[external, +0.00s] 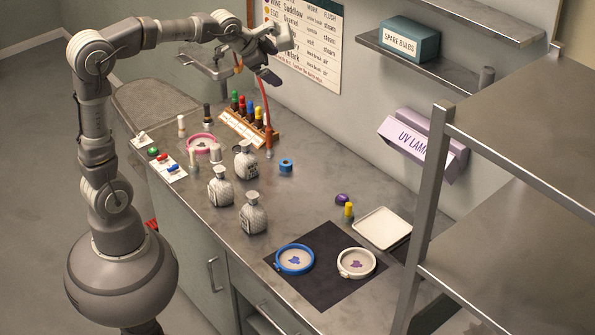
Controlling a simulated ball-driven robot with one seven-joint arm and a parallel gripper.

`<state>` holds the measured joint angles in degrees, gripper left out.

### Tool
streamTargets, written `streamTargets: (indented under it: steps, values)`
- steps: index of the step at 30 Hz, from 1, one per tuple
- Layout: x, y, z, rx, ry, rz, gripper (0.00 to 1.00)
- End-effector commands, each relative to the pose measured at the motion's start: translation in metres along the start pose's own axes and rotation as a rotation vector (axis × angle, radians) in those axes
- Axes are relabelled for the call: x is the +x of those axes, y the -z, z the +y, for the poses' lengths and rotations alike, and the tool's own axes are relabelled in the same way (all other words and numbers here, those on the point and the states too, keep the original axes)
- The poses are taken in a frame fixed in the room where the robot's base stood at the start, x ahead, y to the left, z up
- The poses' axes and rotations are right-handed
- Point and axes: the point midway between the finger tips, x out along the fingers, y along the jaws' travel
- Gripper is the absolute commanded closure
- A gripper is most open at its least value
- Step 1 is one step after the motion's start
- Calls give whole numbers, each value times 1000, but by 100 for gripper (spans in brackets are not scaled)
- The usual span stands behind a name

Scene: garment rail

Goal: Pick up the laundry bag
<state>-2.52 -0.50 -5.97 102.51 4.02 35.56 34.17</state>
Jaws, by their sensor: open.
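My gripper (264,73) is open and appears empty, raised above the back of the counter near the wall chart. It is well above and apart from the grey sacks.
A rack of coloured bottles (247,128) and a red hose (267,112) stand behind the sacks. Blue (295,260) and white (356,263) hoops lie on a dark mat. A metal shelf frame (432,190) stands at right.

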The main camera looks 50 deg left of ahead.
Motion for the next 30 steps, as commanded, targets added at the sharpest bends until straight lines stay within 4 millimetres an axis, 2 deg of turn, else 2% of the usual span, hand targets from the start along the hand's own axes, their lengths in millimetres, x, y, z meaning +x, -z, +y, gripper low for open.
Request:
streamTargets:
  steps: [2,3,6,9,10,13,15,16,26,30]
  values:
    - [-48,15,-19,-203,109,163,0]
    - [-77,22,-29,-301,145,240,0]
    - [-142,30,-45,-490,193,402,0]
    - [-186,32,-52,-608,207,512,0]
    - [-195,32,-54,-631,208,534,2]
    - [-212,32,-56,-673,209,573,25]
    - [-216,33,-57,-682,208,580,41]
    - [-216,33,-57,-682,208,580,46]
    - [-215,34,-58,-679,208,576,46]
    - [-226,41,-64,-678,209,577,46]
